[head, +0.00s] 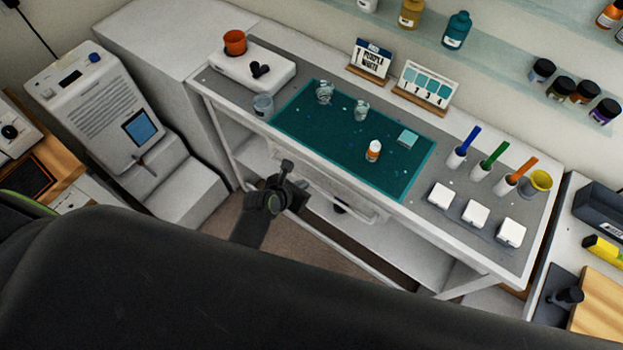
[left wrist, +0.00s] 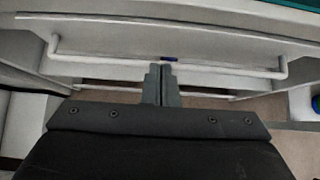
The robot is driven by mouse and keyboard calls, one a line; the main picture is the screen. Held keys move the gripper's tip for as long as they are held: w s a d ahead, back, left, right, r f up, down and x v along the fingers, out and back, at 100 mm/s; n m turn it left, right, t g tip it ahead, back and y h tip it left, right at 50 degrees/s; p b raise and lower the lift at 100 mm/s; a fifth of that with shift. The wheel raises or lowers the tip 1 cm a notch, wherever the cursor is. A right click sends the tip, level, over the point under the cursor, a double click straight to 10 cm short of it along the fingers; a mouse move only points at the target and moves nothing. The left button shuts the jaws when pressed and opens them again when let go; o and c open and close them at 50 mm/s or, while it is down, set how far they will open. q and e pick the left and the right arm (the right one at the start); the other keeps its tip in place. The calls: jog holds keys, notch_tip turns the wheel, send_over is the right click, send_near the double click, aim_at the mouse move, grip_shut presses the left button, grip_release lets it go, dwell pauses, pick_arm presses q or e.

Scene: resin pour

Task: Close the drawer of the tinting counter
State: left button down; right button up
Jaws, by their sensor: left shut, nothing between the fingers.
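The tinting counter (head: 225,95) is a long white bench with a grey top. Its white drawer (head: 345,200) is under the front edge, below the green mat; how far it stands out is hard to tell. In the left wrist view the drawer's long white bar handle (left wrist: 110,62) runs across the picture. My left gripper (head: 286,167) is in front of the drawer, and its dark fingers (left wrist: 160,80) are shut and empty. The fingertips are at the middle of the handle; I cannot tell whether they touch it. My right gripper is not in view.
A white machine (head: 100,105) stands at the left. Open floor (head: 290,240) lies before the counter. My dark body covers the foreground.

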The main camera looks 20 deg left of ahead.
aim_at(317, 178)
pick_arm(q)
jog(key=x, duration=0.5)
jog(key=shift+w+d+f, duration=0.1)
jog(key=shift+w+f, duration=0.1)
jog(key=shift+w, duration=0.1)
jog(key=shift+w+d+f, duration=0.1)
jog(key=shift+w+f, duration=0.25)
jog(key=shift+f, duration=0.05)
